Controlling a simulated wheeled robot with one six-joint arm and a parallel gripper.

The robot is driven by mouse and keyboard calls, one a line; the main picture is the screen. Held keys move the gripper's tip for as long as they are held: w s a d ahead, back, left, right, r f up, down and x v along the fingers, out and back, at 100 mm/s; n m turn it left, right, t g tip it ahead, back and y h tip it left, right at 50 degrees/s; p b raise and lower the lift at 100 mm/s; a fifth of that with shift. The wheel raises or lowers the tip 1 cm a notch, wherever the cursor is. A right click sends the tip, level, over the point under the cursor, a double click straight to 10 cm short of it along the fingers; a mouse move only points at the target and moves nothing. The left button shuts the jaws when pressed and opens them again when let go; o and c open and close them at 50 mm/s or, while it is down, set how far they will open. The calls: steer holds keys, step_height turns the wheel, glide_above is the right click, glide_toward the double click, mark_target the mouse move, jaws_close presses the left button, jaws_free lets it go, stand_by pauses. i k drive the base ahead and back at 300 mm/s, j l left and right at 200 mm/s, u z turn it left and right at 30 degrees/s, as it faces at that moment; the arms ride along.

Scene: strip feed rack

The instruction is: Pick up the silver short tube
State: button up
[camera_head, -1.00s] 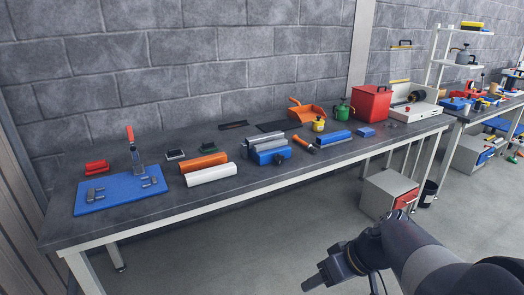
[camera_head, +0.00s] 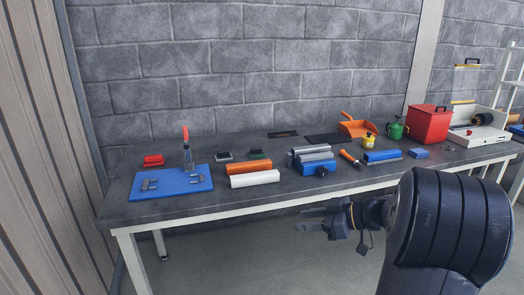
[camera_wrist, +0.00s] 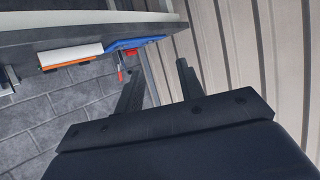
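In the wrist view my gripper (camera_wrist: 158,85) also shows open with nothing between the fingers. No silver tube can be made out in that view.
A white tube (camera_head: 254,179) and an orange tube (camera_head: 246,167) lie left of the silver group. A blue mat (camera_head: 170,187) with small metal parts is at the left end. An orange-handled tool (camera_head: 350,158) and a blue block (camera_head: 381,156) lie to the right. A red box (camera_head: 429,124) stands farther right.

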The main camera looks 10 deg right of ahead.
mark_target(310, 149)
steer(key=i+l+u, duration=0.3)
steer(key=l, duration=0.3)
steer(key=i+l+u, duration=0.15)
steer(key=l+u, duration=0.2)
steer(key=l, duration=0.25)
steer(key=i+l+u, duration=0.1)
steer(key=l+u, duration=0.2)
steer(key=l, duration=0.35)
steer(key=l+u, duration=0.3)
steer(key=l, duration=1.2)
steer(key=i+l, duration=0.1)
steer(key=l, duration=0.7)
